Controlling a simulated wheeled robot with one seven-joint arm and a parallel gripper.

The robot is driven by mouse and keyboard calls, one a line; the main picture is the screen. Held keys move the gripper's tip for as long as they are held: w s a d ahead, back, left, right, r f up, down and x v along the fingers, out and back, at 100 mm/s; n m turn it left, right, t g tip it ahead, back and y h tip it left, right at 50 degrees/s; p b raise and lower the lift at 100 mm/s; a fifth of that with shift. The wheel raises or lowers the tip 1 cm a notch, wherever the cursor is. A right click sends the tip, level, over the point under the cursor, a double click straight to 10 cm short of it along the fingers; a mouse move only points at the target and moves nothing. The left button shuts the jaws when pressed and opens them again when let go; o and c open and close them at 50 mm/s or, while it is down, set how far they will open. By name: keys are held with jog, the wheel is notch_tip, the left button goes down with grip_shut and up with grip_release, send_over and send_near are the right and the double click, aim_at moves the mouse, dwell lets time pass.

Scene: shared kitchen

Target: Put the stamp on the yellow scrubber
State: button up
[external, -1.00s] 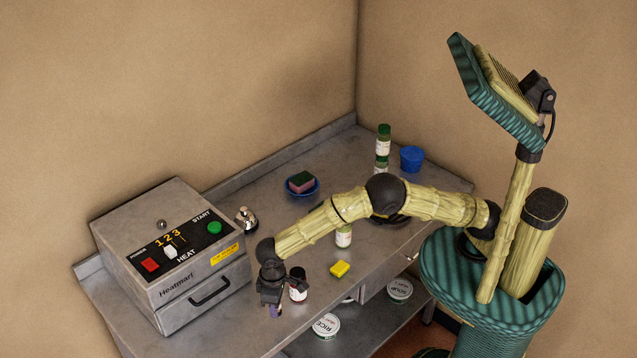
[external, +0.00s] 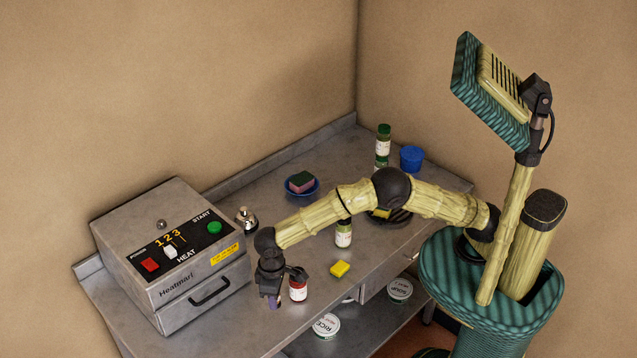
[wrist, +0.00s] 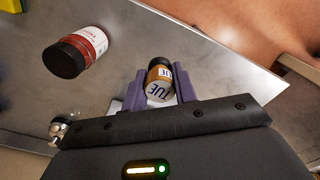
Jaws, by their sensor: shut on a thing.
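The yellow scrubber (external: 340,268) lies flat on the steel counter near its front edge, to the right of my gripper. A yellow thing at the top left corner of the wrist view may be it. My gripper (external: 275,301) points down over the front of the counter, left of the scrubber and apart from it. In the wrist view its purple fingers (wrist: 161,88) are shut on the stamp (wrist: 158,77), a small brown and black cylinder with TUE on its pale face. The stamp cannot be made out in the external view.
A grey heater (external: 185,255) fills the left. A blue bowl (external: 316,189) holds a sponge. Bare counter surrounds the scrubber.

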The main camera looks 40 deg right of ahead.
jog(key=shift+r, duration=0.1)
notch_tip(320, 180, up, 8)
jog(key=shift+f, duration=0.2)
jog(key=shift+w+d+r, duration=0.15)
jog(key=shift+d+r, duration=0.1)
jog(key=w+d+m+p, duration=0.2)
jog(key=d+m+p, duration=0.4)
jog(key=d, duration=2.2)
jog(key=shift+m, duration=0.6)
jog(key=f, duration=0.2)
jog(key=f+b, duration=0.1)
jog(key=f, duration=0.2)
jog(key=shift+s+a+f, duration=0.1)
jog(key=shift+a, duration=0.1)
jog(key=shift+f, duration=2.9)
